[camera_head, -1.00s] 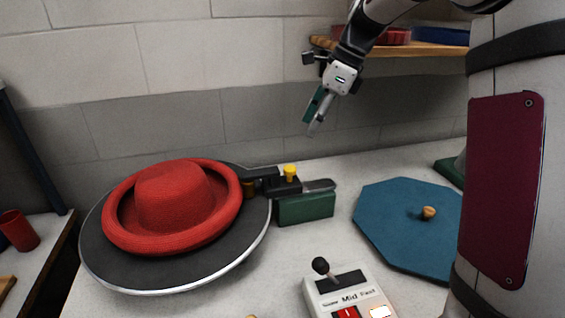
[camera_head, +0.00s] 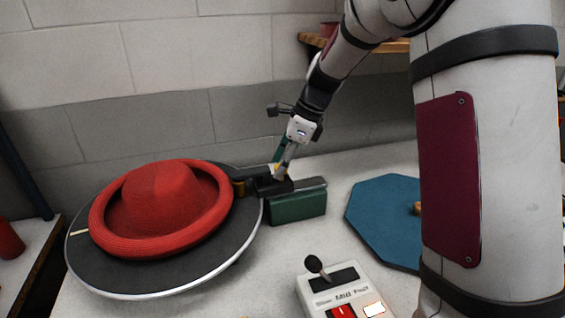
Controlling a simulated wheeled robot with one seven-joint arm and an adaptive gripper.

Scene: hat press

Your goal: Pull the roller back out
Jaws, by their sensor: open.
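The roller unit is a dark block on a green base (camera_head: 298,208), just right of the round plate. Its small yellow knob (camera_head: 277,168) is mostly hidden by my gripper (camera_head: 278,172), whose fingers point down at it. The fingers are open and around or beside the knob; I cannot tell which. The roller's dark arm reaches left to the rim of the plate, by the hat. The red hat (camera_head: 165,205) lies on the dark round plate (camera_head: 215,265) at the left.
A control box (camera_head: 345,292) with a black lever and lit buttons stands at the front. A blue octagonal board (camera_head: 380,215) with a wooden knob lies at the right, partly behind my arm. A wall closes the back, with a shelf (camera_head: 390,46) above.

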